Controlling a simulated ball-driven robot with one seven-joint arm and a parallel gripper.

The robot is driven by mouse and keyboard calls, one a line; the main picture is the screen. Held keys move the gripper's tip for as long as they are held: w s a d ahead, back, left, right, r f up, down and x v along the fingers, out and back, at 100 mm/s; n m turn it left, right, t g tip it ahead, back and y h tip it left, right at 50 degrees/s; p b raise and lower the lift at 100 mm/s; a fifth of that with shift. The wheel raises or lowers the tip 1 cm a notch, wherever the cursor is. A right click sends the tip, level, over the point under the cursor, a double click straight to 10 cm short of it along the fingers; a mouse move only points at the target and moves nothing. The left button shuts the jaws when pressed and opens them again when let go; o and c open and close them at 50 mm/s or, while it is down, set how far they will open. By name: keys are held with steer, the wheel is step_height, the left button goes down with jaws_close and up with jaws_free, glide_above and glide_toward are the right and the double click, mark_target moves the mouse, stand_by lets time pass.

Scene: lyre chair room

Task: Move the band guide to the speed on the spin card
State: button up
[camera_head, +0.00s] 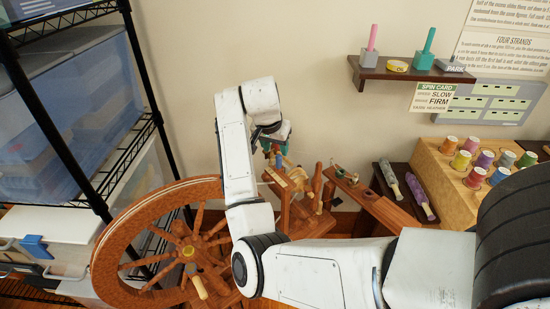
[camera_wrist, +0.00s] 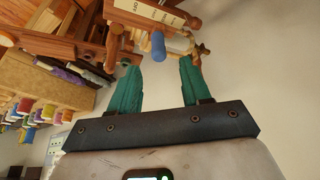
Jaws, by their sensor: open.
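The spin card (camera_head: 433,97) hangs under the wall shelf in the head view. It reads speed SLOW, with FIRM below. The spinning wheel (camera_head: 105,247) has a wooden head at its right, partly behind my arm. In the wrist view a cream label plate (camera_wrist: 145,10) with small dark lettering lies on this head; I cannot read its words surely. A blue peg (camera_wrist: 158,46), seemingly the band guide, sticks out beside the plate. My gripper (camera_wrist: 159,64) is open, with teal fingers apart. The peg shows just beyond and between the fingertips, not gripped.
A dark shelf (camera_head: 410,74) on the wall holds pegged blocks and a yellow roll. A wooden rack (camera_head: 445,165) with several coloured spools stands at right. Wrapped rods lie on a dark stand (camera_head: 387,196). A black wire rack (camera_head: 132,145) with bins stands at left.

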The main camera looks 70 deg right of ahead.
mark_target(278, 156)
steer(key=x, duration=0.6)
steer(key=shift+d+f, duration=0.25)
steer(key=shift+c, duration=0.3)
jaws_close()
